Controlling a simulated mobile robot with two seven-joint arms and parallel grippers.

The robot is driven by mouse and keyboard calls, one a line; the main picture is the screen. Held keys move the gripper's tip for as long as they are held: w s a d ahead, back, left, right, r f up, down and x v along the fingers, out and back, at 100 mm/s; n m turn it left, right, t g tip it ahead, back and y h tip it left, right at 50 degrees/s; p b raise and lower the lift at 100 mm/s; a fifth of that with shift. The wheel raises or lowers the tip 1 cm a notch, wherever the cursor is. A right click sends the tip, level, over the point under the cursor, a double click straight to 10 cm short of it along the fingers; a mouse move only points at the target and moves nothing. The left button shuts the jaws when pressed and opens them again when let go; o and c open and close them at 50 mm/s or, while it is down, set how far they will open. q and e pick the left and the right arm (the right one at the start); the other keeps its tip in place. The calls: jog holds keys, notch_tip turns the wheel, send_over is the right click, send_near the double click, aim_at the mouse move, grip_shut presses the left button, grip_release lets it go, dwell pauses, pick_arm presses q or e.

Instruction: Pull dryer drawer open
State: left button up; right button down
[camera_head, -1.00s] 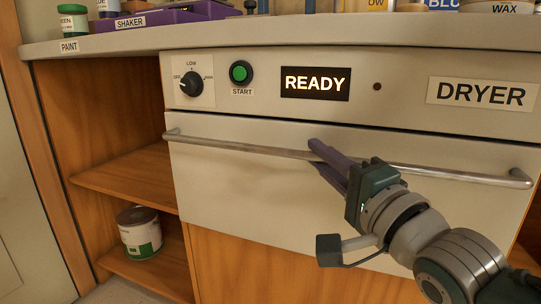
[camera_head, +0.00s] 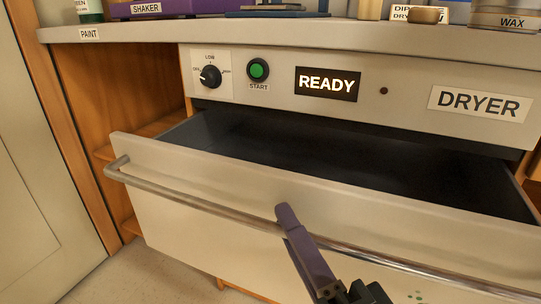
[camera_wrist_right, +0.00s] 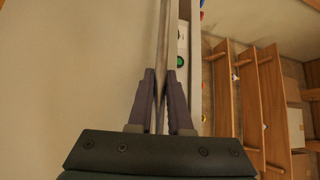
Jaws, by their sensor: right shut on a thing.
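The dryer drawer (camera_head: 190,173) stands pulled out from the dryer, and its dark interior (camera_head: 330,160) shows empty where I can see it. A long metal bar handle (camera_head: 190,201) runs across its front. My right gripper (camera_head: 287,222) is at the middle of the bar, its purple fingers closed around it. In the right wrist view the two fingers (camera_wrist_right: 160,90) pinch the bar (camera_wrist_right: 162,45) between them. My left gripper is in neither view.
The dryer panel (camera_head: 400,95) above has a dial (camera_head: 210,76), a green start button (camera_head: 258,70) and a lit READY display (camera_head: 327,84). The counter (camera_head: 300,32) holds a purple shaker (camera_head: 165,9) and a wax tin (camera_head: 504,20). Open wooden shelving (camera_head: 90,110) stands at left.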

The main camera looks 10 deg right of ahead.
jog(key=shift+s+a+r, duration=0.1)
jog(key=shift+s+a, duration=0.55)
jog(key=shift+s, duration=0.3)
jog(key=shift+s+a, duration=0.15)
jog(key=shift+s, duration=0.1)
jog(key=c, duration=0.8)
grip_release()
jog(key=shift+c, duration=0.2)
jog(key=shift+s+p, duration=0.3)
jog(key=p+v, duration=0.1)
jog(key=v, duration=0.8)
